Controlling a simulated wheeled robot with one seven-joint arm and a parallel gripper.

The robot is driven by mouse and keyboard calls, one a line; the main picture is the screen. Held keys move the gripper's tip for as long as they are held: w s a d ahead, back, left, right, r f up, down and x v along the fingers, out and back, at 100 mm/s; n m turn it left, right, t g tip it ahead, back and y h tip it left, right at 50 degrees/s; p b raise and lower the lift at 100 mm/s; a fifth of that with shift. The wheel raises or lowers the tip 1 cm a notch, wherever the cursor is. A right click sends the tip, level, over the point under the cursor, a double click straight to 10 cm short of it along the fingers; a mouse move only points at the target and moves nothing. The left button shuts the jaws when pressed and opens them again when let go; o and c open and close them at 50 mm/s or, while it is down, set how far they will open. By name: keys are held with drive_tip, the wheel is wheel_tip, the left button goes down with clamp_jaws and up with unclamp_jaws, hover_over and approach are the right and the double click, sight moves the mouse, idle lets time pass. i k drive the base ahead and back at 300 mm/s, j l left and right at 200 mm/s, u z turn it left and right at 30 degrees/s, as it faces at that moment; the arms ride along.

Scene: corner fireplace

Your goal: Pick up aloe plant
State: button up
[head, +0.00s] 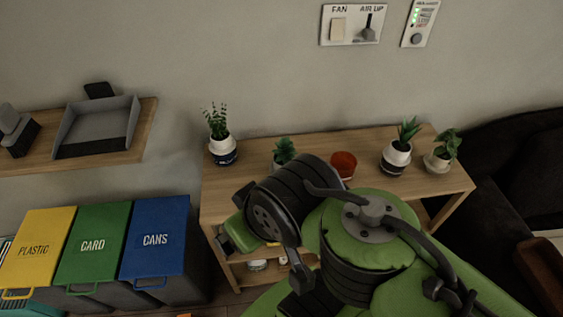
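Several potted plants stand on a wooden shelf unit (320,143) against the wall. A plant with pointed, spiky leaves in a white and dark pot (397,156) stands right of the middle and looks most like the aloe plant. A small plant with pointed green leaves (284,149) stands left of the middle, its lower part hidden by my arm. A tall leafy plant in a white and dark blue pot (222,150) stands at the left end. A broad-leaved plant in a pale pot (438,162) stands at the right. My green and black arm covers the unit's front; my gripper is not visible.
A red cup-like container (344,162) stands between the plants. Yellow (38,240), green (95,240) and blue (155,235) lidded bins stand at left below a wall shelf (148,125) with a grey tray (95,130). A dark sofa (515,165) is at right.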

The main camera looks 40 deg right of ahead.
sight(396, 154)
drive_tip(key=z, duration=2.45)
